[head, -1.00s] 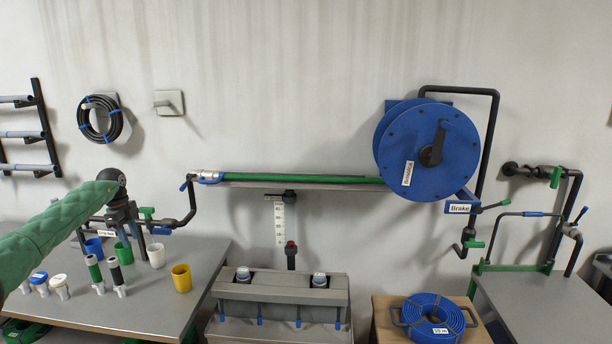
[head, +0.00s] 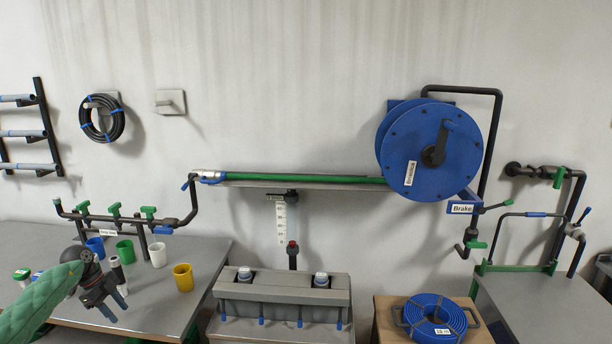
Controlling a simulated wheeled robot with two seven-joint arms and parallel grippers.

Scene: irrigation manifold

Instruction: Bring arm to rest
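My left arm, in a green quilted sleeve, comes in from the lower left of the head view. Its gripper (head: 117,301) hangs low over the left table (head: 165,315), in front of the cups. The two fingers point down and to the right; I cannot tell how far apart they are, and nothing shows between them. The pipe manifold (head: 115,217) with green valve handles stands behind, clear of the gripper. My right gripper is not in view.
White, yellow (head: 182,277), green (head: 125,250) and blue cups stand near the gripper, with fittings partly hidden by my arm. A blue hose reel (head: 430,150) hangs on the wall. A grey box (head: 282,300) and a coiled blue hose (head: 435,318) are further right.

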